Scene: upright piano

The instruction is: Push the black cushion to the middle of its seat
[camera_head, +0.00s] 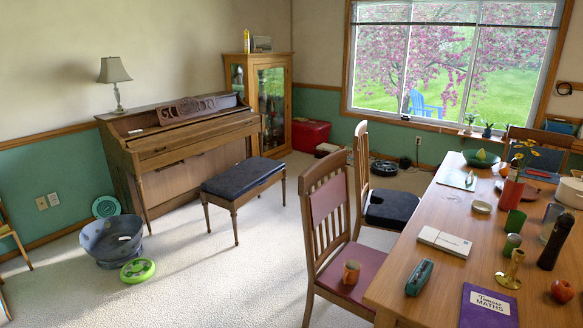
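A black cushion (391,207) lies on the seat of the wooden chair (361,150) that stands farther along the table's left side. It covers most of the seat and has a small notch or hole near its front left edge. Little of the seat's wood shows around it, so I cannot tell exactly how far it is off the middle. A dark padded top (243,176) also shows on the piano bench (237,204). Neither of my grippers is in view.
The table (405,290) with many objects fills the right. Carpet between bench and chairs is clear.

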